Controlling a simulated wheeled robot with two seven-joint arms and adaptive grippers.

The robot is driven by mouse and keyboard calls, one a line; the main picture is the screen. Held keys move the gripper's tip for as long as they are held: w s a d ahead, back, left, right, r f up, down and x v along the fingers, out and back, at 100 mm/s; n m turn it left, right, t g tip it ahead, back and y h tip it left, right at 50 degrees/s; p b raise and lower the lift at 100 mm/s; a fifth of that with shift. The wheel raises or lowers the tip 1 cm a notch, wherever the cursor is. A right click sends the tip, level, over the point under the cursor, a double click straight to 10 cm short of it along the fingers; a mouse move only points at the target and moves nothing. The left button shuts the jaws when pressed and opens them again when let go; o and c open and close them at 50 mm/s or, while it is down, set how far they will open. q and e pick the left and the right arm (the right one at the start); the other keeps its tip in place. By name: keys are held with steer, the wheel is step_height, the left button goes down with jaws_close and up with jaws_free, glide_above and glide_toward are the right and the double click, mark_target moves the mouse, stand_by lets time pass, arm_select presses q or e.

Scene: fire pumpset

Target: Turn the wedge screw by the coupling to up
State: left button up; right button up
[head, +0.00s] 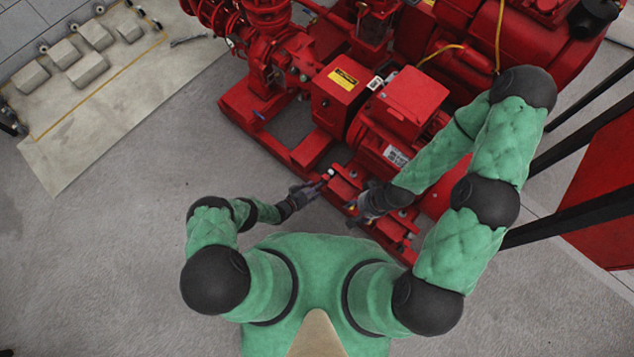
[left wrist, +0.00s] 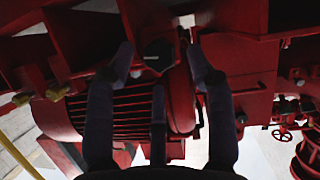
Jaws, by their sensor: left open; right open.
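The red pumpset's frame (head: 304,153) runs diagonally below the red coupling guard (head: 336,95). My left gripper (head: 324,179) is at the frame's near edge, beside a small pale-tipped part (head: 331,171) that may be the wedge screw. In the left wrist view the open fingers (left wrist: 158,53) stand on either side of a small dark head with a light line across it (left wrist: 157,59). I cannot tell whether they touch it. My right gripper (head: 354,216) is open by the frame, right of the left one; its fingertips are hard to make out.
The red motor (head: 400,125) and a larger red engine (head: 500,45) stand behind the grippers. A mat with several grey blocks (head: 88,70) lies at the upper left. Dark rails (head: 575,155) are at the right. The floor to the left is clear.

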arm_select(q)
steer(key=shift+x, duration=1.05)
steer(key=shift+r, duration=0.1)
steer(key=c, duration=1.1)
